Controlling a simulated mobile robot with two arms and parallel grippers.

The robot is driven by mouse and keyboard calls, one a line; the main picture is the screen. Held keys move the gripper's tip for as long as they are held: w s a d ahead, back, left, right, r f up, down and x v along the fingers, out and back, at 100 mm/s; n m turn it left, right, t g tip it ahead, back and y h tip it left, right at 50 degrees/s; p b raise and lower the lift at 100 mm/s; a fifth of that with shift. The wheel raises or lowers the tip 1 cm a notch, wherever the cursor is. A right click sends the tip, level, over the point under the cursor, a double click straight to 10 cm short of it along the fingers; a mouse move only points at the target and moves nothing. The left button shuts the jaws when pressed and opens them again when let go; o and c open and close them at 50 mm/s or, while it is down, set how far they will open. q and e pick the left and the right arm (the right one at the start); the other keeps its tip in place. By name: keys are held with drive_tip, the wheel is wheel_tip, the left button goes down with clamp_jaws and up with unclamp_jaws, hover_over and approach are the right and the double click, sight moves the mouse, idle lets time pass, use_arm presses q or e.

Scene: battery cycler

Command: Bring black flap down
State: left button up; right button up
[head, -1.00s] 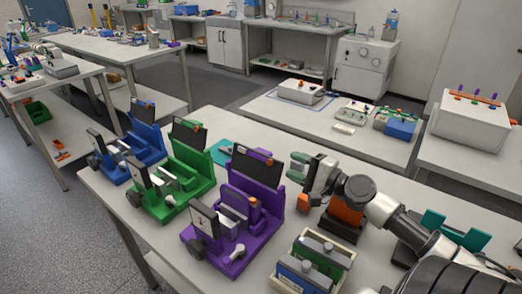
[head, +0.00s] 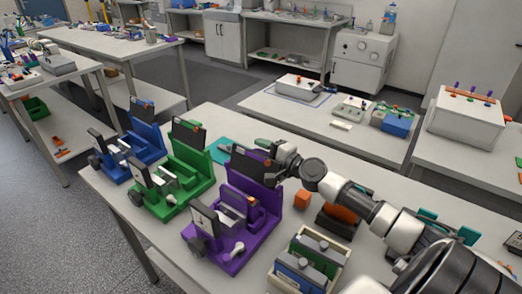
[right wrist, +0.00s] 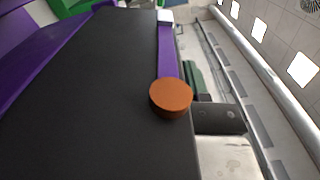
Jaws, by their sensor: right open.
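The purple fixture (head: 235,225) stands on the near table with its black flap (head: 254,165) raised and leaning back. In the right wrist view the flap (right wrist: 85,95) fills the left side, with a round orange knob (right wrist: 171,97) at its edge. My right gripper (head: 268,146) is open at the flap's upper right corner, partly hidden behind it. A green fingertip (right wrist: 192,78) shows just past the knob in the right wrist view; I cannot tell whether it touches the flap. My left gripper is not in view.
Green (head: 172,185) and blue (head: 133,155) fixtures, also with raised black flaps, stand to the left. My right arm reaches across the table's right side.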

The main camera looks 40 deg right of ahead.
clamp_jaws()
idle(0.4)
